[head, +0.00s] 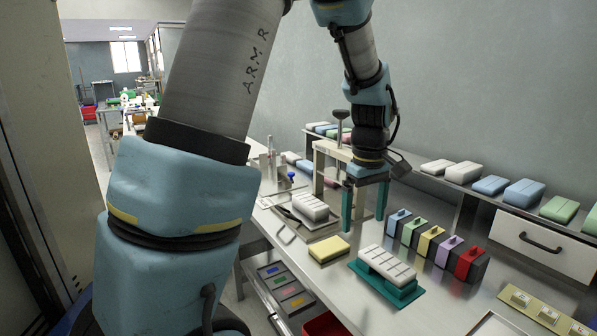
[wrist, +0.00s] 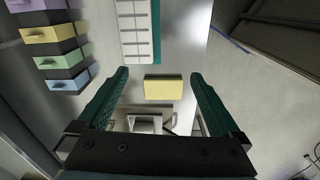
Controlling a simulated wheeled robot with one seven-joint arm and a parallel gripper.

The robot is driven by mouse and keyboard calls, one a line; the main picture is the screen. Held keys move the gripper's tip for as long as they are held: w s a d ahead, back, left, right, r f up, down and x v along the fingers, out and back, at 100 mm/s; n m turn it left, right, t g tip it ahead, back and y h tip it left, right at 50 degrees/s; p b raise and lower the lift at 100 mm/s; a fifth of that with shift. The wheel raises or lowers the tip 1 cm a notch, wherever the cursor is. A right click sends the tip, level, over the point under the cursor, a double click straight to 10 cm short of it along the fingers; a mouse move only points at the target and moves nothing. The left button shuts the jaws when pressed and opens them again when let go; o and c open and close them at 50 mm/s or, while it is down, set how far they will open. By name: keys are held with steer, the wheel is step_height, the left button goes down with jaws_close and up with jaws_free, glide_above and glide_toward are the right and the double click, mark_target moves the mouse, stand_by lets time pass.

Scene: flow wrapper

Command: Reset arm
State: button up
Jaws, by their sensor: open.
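My gripper (head: 364,208) hangs from my arm above the metal bench, its two teal fingers apart and pointing down. In the wrist view my gripper (wrist: 160,80) is open, with nothing held between the fingers. A yellow block (head: 329,249) lies on the bench below; in the wrist view the yellow block (wrist: 163,87) shows between the fingers but farther down. A white segmented block (head: 387,264) sits on a teal base (head: 388,290), right of the yellow block in the head view. Another white segmented block (head: 310,206) lies in a metal tray (head: 322,232).
A row of coloured blocks with handles, including a red one (head: 469,259), stands right of my gripper. A raised shelf behind holds several blocks, including a blue one (head: 523,193). A plate with square buttons (head: 545,314) lies at front right. A dark tray (head: 285,290) sits below the bench.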

steer(key=s+a+f+m, duration=0.1)
steer(key=s+a+m, duration=0.1)
steer(key=a, duration=1)
steer(key=s+a+f+m+t, duration=0.1)
steer(key=s+a+m, duration=0.2)
steer(key=a, duration=0.9)
steer(key=shift+s+m, duration=0.25)
steer(key=shift+m, duration=0.15)
